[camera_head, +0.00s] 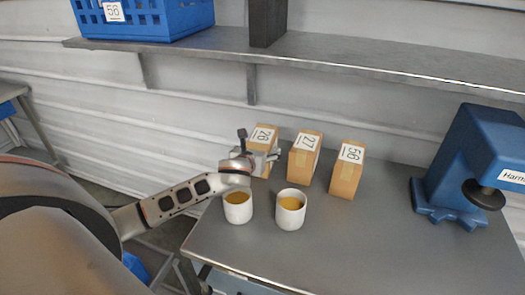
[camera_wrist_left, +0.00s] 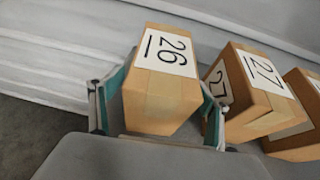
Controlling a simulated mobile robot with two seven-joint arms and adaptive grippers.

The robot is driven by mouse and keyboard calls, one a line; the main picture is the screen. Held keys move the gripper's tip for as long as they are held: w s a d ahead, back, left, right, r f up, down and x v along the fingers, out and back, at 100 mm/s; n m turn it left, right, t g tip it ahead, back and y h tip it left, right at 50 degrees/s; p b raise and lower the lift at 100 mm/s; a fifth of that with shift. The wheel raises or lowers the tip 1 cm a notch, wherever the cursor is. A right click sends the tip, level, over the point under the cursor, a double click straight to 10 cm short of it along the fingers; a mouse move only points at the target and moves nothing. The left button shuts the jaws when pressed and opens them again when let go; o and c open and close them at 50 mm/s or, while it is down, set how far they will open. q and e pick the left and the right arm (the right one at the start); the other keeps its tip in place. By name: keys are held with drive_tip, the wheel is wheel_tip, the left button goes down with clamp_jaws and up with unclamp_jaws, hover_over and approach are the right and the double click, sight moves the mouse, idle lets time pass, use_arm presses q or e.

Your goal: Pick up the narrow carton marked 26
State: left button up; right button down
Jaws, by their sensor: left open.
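The narrow carton marked 26 (camera_head: 262,141) is a brown box standing on the grey table, leftmost of three cartons. My left gripper (camera_head: 257,158) is in front of it in the head view and hides its lower part. In the left wrist view the carton marked 26 (camera_wrist_left: 160,88) stands between the two open fingers of the gripper (camera_wrist_left: 155,110), one on each side. I cannot tell whether the fingers touch it. The right finger is in the gap beside the carton marked 27 (camera_wrist_left: 255,92). My right gripper is not in view.
The carton marked 27 (camera_head: 303,160) and the carton marked 56 (camera_head: 346,171) stand to the right. Two white cups (camera_head: 238,209) (camera_head: 290,214) stand in front. A blue machine (camera_head: 462,165) is at the right. A shelf (camera_head: 330,61) with a blue crate (camera_head: 160,19) is above.

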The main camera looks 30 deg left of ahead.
use_arm(q)
drive_tip(key=shift+w+a+f, duration=0.15)
drive_tip(key=shift+w+f, duration=0.1)
drive_tip(key=shift+w, duration=0.25)
drive_tip(key=c, duration=1.5)
drive_tip(key=shift+r, duration=0.1)
drive_tip(key=shift+c, duration=0.5)
